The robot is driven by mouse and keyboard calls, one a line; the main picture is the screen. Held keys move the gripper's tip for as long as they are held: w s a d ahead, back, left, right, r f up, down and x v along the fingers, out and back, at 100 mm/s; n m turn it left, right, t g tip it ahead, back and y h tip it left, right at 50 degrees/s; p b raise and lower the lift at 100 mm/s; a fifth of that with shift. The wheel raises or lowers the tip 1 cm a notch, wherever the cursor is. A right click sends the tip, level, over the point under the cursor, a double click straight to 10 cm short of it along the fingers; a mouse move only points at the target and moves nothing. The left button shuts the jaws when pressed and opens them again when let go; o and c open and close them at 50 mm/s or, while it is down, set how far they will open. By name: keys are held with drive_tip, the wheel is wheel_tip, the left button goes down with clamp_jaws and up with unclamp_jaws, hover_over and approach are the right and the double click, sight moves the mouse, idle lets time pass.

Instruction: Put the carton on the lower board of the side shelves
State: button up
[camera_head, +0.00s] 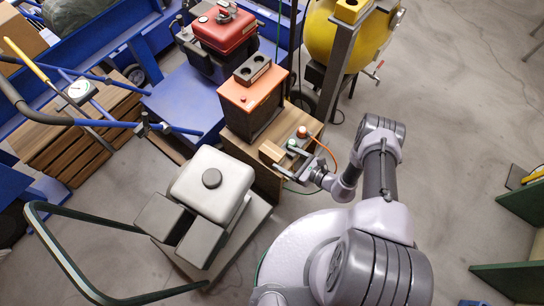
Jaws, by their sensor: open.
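A small brown box (271,152), which looks like the carton, rests on a wooden stand (262,181) beside the black and orange battery-like unit. My gripper (286,161) is open, with its dark fingers pointing left at the box. The fingertips are close to the box's right side; I cannot tell whether they touch it. Dark green shelves (508,280), possibly the side shelves, show in part at the right edge, with the lower board near the bottom right.
The black and orange unit (250,97) stands just behind the box. A small control with an orange knob (302,132) and a cable is close to my gripper. Floor (450,130) is clear toward the shelves.

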sight(272, 150)
drive_tip(key=b+x, duration=0.3)
drive_tip(key=x, duration=0.4)
drive_tip(key=shift+w+a, duration=0.1)
drive_tip(key=shift+a, duration=0.1)
clamp_jaws()
